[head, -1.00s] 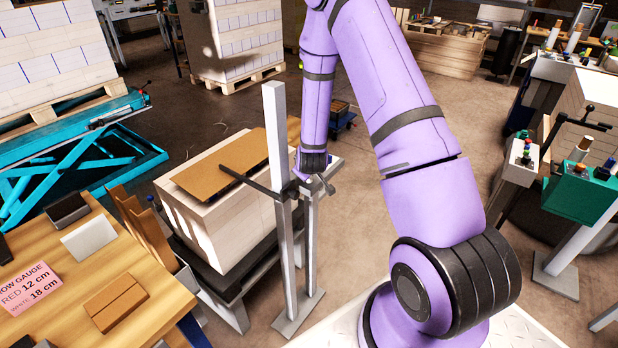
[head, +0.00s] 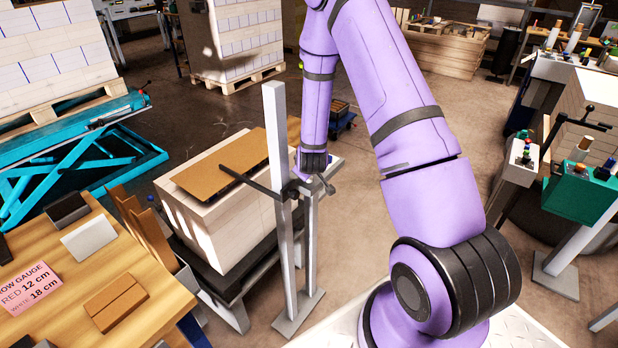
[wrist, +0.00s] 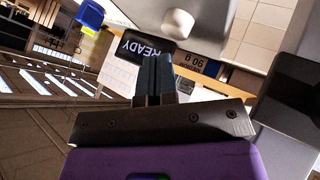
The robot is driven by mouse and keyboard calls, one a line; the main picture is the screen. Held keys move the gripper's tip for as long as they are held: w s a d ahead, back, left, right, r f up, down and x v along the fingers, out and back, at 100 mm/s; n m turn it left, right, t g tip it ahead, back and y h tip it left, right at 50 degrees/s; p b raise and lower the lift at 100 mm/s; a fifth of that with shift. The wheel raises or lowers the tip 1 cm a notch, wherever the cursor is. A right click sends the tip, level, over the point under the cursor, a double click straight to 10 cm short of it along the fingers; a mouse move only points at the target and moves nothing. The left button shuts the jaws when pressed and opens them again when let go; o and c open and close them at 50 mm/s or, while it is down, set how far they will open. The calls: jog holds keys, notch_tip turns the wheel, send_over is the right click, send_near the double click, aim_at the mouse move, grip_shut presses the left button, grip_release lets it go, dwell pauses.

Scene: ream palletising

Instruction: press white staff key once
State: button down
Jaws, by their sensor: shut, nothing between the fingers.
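A white rounded key (wrist: 178,24) sticks out of a pale grey housing (wrist: 225,22) at the top of the wrist view. I take it for the white staff key. My gripper (wrist: 156,58) is shut and empty, its dark fingers together. In the picture the fingertips lie below and slightly left of the key, with a visible gap; the depth between them is hard to tell. A dark display reading READY (wrist: 130,45), upside down, sits just left of the fingertips. In the head view my fingers cannot be made out near the grey posts.
In the head view a grey upright post (head: 278,150) with a dark crossbar stands close to my wrist. A pale stack (head: 225,215) with a brown board (head: 222,165) on top stands left of it. A wooden table (head: 60,265) fills the lower left.

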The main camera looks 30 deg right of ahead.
jog(key=shift+f, duration=0.15)
jog(key=shift+f, duration=0.25)
jog(key=shift+f, duration=0.5)
dwell(0.8)
dwell(0.4)
jog(key=shift+r, duration=0.9)
jog(key=shift+r, duration=0.1)
jog(key=shift+r, duration=2.45)
